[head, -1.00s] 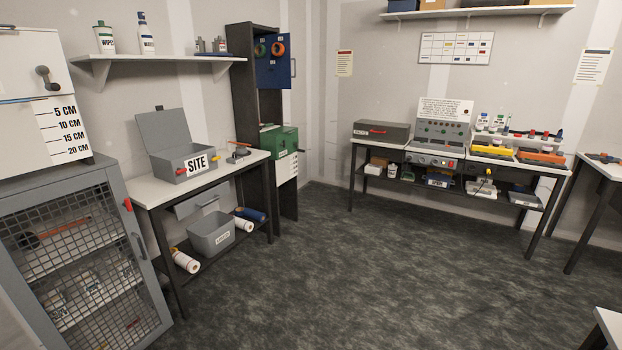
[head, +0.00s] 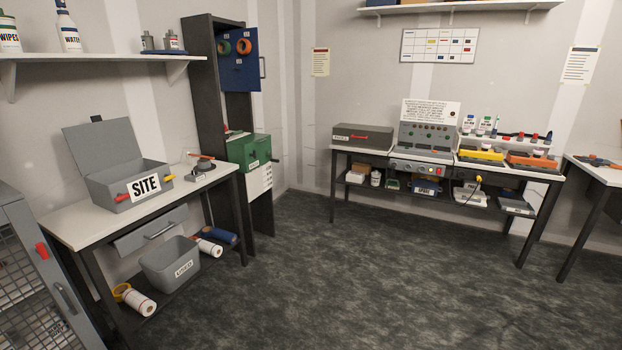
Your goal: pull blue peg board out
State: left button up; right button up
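The blue peg board (head: 238,58) stands upright at the upper part of the tall dark cabinet, at left of centre in the head view. It carries a green ring, an orange ring and small white labels, and has a handle (head: 263,67) on its right edge. It sticks out from the cabinet's right side. Neither of my grippers shows in this view, so nothing is seen touching the board.
The dark cabinet (head: 203,75) also holds a green box (head: 249,150) below the board. A white bench (head: 90,226) with a grey SITE box (head: 125,184) stands left. Another bench (head: 347,146) stands at the back right. The dark floor (head: 330,270) between is clear.

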aim_at(238, 72)
jog(key=i, duration=1.7)
jog(key=i+u, duration=0.15)
jog(key=i, duration=0.25)
jog(key=i+l+u, duration=0.15)
jog(key=i, duration=0.3)
jog(key=i+l+u, duration=0.35)
jog(key=i, duration=0.2)
jog(key=i+l+u, duration=0.35)
jog(key=i, duration=0.15)
jog(key=j, duration=0.1)
